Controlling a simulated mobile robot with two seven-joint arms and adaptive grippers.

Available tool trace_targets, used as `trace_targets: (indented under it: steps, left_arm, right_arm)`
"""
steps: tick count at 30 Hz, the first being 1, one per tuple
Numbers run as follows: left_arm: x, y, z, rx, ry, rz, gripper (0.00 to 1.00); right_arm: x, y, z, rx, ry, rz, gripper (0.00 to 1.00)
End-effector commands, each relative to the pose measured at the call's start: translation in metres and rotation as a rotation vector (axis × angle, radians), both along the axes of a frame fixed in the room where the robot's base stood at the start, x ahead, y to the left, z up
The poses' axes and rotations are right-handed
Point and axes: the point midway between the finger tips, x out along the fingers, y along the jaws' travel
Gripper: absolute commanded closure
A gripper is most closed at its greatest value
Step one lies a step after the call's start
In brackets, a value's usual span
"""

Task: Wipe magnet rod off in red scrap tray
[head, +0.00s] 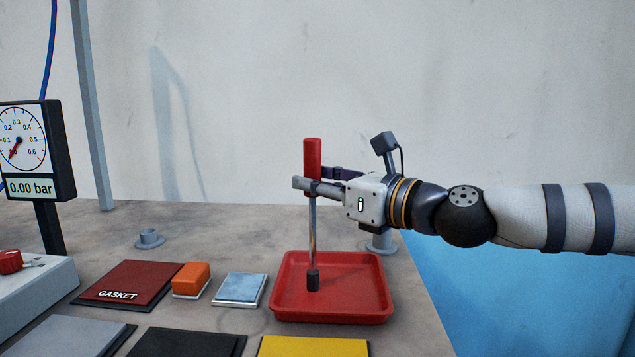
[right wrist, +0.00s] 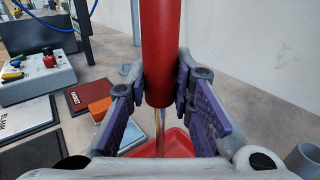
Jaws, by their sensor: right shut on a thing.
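The magnet rod (head: 313,235) is upright, with a red handle (head: 312,155), a shiny metal shaft and a dark tip (head: 313,281). My right gripper (head: 312,185) is shut on the red handle near its lower end. In the right wrist view the handle (right wrist: 162,50) stands between the purple finger pads. The dark tip shows over the inside of the red scrap tray (head: 365,308); I cannot tell whether it touches the floor. The tray also shows below the gripper in the right wrist view (right wrist: 177,143). I see no scraps in it. My left gripper is not in view.
Left of the tray are a blue-topped pad (head: 240,288), an orange block (head: 191,279) and a red GASKET plate (head: 130,282). Yellow (head: 312,347) and black (head: 187,343) plates lie in front. A pressure gauge (head: 37,150) stands at the left. The table edge is right of the tray.

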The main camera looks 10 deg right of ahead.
Motion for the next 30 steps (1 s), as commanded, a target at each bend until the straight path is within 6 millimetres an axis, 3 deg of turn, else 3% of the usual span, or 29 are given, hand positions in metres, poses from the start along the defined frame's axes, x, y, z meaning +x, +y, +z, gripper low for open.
trace_targets:
  steps: [21,30]
  left_arm:
    - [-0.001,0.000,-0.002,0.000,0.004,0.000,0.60]
    - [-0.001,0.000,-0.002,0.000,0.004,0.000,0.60]
  right_arm:
    - [-0.015,-0.054,-0.005,-0.002,0.006,-0.001,1.00]
    - [-0.016,-0.057,-0.006,-0.003,0.008,0.000,1.00]
